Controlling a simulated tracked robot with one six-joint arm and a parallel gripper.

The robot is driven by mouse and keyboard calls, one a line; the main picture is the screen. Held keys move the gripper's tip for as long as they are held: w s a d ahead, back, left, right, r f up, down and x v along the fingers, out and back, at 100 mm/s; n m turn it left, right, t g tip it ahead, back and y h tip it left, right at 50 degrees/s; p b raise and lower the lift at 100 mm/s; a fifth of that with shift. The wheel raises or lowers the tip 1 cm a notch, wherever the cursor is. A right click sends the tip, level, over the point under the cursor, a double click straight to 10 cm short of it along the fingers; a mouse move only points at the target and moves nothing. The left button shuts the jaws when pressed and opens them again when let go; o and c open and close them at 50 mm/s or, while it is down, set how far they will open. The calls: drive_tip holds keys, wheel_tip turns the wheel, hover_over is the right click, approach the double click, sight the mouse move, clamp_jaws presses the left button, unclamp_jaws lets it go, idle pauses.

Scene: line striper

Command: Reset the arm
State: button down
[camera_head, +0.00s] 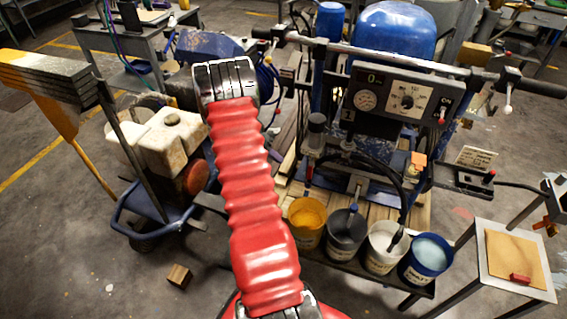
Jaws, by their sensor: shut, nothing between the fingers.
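My arm, in a red ribbed sleeve, rises from the bottom middle of the head view to a worn metal joint at upper left of centre. My gripper cannot be seen; the parts beyond that joint are out of sight. The arm stands in front of the line striper and hides part of its left side. The striper has a dark control panel (404,99) with dials, a long handlebar (370,54) and a blue tank (393,32).
Several paint buckets, including a yellow one (306,222) and a blue one (428,258), stand below the striper. A cart with white jugs (172,140) is left. A small stand (515,262) is lower right. A wooden block (179,276) lies on the floor lower left.

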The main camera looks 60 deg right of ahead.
drive_tip(key=shift+w+a+r, duration=0.2)
drive_tip(key=shift+w+r, duration=0.1)
drive_tip(key=shift+r, duration=0.15)
idle(0.5)
